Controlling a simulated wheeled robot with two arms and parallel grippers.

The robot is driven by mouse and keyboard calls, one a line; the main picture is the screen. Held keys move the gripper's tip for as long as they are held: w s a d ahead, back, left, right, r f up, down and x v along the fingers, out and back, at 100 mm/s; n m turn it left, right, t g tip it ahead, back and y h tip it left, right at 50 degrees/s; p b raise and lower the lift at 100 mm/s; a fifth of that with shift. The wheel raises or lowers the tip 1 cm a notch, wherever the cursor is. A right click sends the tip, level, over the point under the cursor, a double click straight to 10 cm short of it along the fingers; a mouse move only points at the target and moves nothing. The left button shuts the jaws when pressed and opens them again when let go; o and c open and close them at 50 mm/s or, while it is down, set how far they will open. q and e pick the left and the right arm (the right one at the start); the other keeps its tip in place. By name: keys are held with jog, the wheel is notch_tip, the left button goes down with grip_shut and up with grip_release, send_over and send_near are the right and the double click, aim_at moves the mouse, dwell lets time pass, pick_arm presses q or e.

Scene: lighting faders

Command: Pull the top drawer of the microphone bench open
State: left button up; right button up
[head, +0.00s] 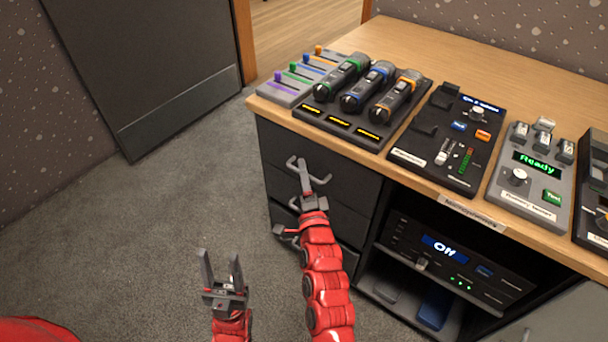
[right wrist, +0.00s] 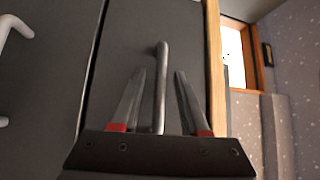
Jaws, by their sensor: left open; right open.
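The microphone bench has a dark drawer stack under its wooden top. The top drawer (head: 277,140) looks closed, flush with the stack. Its grey bar handle (head: 322,181) is partly hidden by my right gripper (head: 306,178). In the right wrist view the handle (right wrist: 162,90) runs between the two fingers of my right gripper (right wrist: 159,75), which are open, one on each side with gaps. The wooden edge (right wrist: 216,80) lies beside that drawer front. My left gripper (head: 221,270) is open and empty, low over the carpet, left of my right arm.
Lower drawers with their own handles (head: 280,231) sit beneath, partly behind my right arm. Microphones (head: 343,78) and control boxes (head: 446,140) stand on the wooden top. An open shelf (head: 408,290) with a device is to the right. The carpet (head: 180,200) at left is clear.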

grip_shut()
dwell(1.5)
